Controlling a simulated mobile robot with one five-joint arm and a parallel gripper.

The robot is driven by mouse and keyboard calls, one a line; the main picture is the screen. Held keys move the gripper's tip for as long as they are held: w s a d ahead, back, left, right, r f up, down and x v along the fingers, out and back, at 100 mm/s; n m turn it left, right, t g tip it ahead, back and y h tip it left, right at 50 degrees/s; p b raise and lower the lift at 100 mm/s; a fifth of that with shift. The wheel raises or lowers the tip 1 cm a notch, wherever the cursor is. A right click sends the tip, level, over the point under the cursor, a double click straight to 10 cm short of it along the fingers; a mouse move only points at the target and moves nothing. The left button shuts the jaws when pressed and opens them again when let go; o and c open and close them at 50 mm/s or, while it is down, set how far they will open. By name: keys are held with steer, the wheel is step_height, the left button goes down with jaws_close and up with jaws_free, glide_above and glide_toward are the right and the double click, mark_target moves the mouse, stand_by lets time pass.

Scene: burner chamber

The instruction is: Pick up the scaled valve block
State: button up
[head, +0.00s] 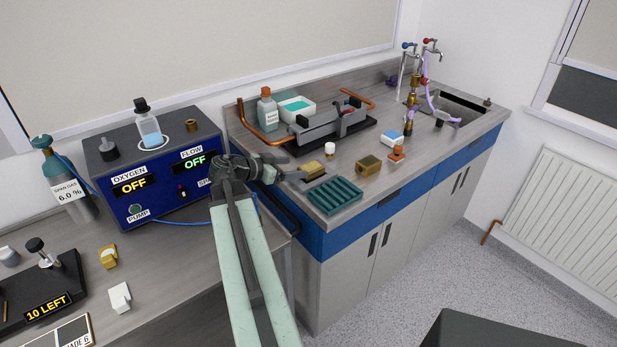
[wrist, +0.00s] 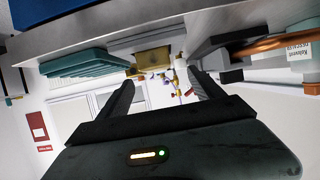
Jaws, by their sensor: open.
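A brass-coloured block (head: 313,168), which looks like the valve block, sits on the steel counter just right of the fingertips. A second, larger brass block with a round opening (head: 368,166) stands further right; I cannot tell for certain which one is scaled. My gripper (head: 292,170) is open and empty at the counter's left part, pointing toward the nearer block. In the wrist view a brass block (wrist: 153,61) shows beyond and between the spread fingers of my gripper (wrist: 162,83), apart from them. Its lower details are too small to read.
A green ribbed tray (head: 335,195) lies at the counter's front edge, close to the nearer block. Behind are a grey clamp-like fixture (head: 333,130) and a small white-capped jar (head: 329,150). An orange-based item (head: 397,153) and blue-white box (head: 391,138) stand right.

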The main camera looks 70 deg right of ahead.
mark_target(310, 167)
steer(key=b+x, duration=0.1)
steer(key=x, duration=0.3)
steer(key=b+x, duration=0.2)
steer(key=x, duration=0.2)
steer(key=shift+s, duration=0.35)
steer(key=shift+a, duration=0.1)
jaws_close()
